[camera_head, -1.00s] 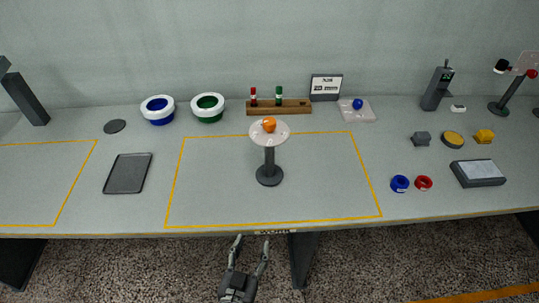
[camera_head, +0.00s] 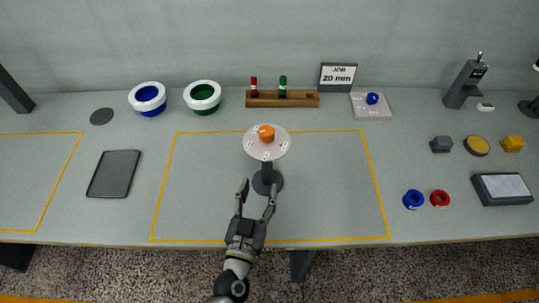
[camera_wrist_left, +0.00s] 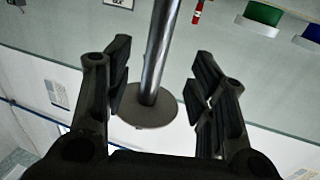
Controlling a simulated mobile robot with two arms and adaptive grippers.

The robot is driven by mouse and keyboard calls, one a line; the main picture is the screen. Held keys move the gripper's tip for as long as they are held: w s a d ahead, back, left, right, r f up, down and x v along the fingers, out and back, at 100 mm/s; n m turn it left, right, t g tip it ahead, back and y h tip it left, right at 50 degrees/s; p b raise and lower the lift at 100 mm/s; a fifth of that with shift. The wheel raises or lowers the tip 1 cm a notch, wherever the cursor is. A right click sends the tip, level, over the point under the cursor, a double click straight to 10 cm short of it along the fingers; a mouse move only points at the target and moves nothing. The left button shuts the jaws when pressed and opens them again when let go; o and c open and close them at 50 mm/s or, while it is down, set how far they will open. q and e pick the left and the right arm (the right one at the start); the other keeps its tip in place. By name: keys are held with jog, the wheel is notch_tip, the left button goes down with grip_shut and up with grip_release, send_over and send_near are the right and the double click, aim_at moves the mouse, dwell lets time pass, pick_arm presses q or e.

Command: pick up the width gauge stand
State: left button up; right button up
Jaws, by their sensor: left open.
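The stand in the middle of the table, which I take for the width gauge stand (camera_head: 267,172), has a dark post on a round base and a pale round plate with small markings. An orange piece (camera_head: 266,133) sits on the plate. My left gripper (camera_head: 257,190) is open and empty, at the front side of the stand's base, fingers pointing toward the post. In the left wrist view the shiny post (camera_wrist_left: 160,50) and round base (camera_wrist_left: 145,113) show between the two spread fingers. Whether the fingers flank the post or stop short is unclear. My right gripper is out of view.
A yellow outline (camera_head: 165,190) surrounds the stand's area, otherwise clear. A dark tray (camera_head: 114,174) lies left. Blue (camera_head: 148,98) and green (camera_head: 203,97) ringed bowls and a wooden rack (camera_head: 300,100) stand behind. A blue ring (camera_head: 413,200) and red ring (camera_head: 440,198) lie right.

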aim_at(266, 169)
pick_arm(q)
jog(key=x, duration=0.2)
jog(key=shift+w+d+r, duration=0.15)
jog(key=shift+w+r, duration=0.1)
jog(key=shift+w, duration=0.4)
jog(key=shift+w+d+f+p, duration=0.1)
jog(key=shift+w+d+p, duration=0.05)
jog(key=shift+w+p, duration=0.15)
jog(key=x, duration=0.4)
jog(key=shift+d+p, duration=0.1)
jog(key=shift+p, duration=0.25)
jog(key=shift+w+d, duration=0.1)
jog(key=shift+w, duration=0.25)
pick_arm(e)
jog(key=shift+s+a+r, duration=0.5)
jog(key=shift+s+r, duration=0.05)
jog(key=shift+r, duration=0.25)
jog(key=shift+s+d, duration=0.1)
